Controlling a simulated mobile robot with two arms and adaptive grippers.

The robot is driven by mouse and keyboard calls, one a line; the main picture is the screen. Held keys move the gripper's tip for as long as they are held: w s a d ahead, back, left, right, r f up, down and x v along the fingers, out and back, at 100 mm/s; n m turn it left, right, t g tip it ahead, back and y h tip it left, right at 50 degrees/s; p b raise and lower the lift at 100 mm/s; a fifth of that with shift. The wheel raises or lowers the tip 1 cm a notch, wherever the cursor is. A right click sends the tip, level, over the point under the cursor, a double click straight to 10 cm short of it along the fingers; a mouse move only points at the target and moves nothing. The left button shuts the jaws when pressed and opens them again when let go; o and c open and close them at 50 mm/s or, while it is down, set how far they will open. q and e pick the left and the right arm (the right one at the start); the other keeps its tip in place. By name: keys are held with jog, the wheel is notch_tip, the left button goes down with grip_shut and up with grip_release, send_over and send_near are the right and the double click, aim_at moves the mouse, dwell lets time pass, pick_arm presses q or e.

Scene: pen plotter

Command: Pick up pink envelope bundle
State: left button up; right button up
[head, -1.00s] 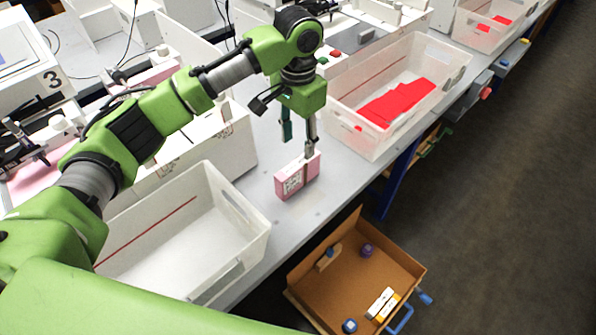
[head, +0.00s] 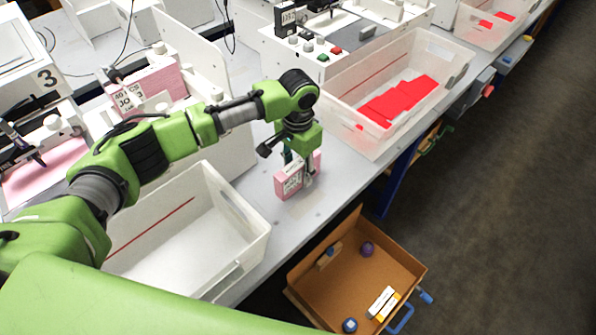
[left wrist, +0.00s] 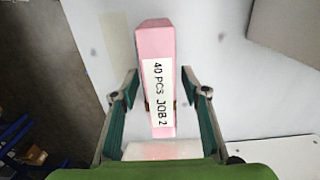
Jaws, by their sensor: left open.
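The pink envelope bundle (head: 289,184) stands on the grey table between two clear bins. It has a white label, which reads "40 PCS JOB 2" in the left wrist view, where the bundle (left wrist: 157,50) is upright in the middle. My left gripper (head: 300,175) is lowered over the bundle. In the left wrist view its open fingers (left wrist: 160,92) are on either side of the bundle, with a gap visible on both sides. The arm and fingers hide part of the bundle in the head view. My right gripper is not in view.
An empty clear bin (head: 240,215) stands left of the bundle and a bin (head: 375,150) with red envelopes stands to the right. More pink envelopes (head: 160,84) sit in a machine behind. An open brown drawer (head: 345,290) with small items is below the table edge.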

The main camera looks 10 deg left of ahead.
pick_arm(q)
jog(key=shift+w+f, duration=0.1)
jog(key=shift+f, duration=1.15)
grip_shut()
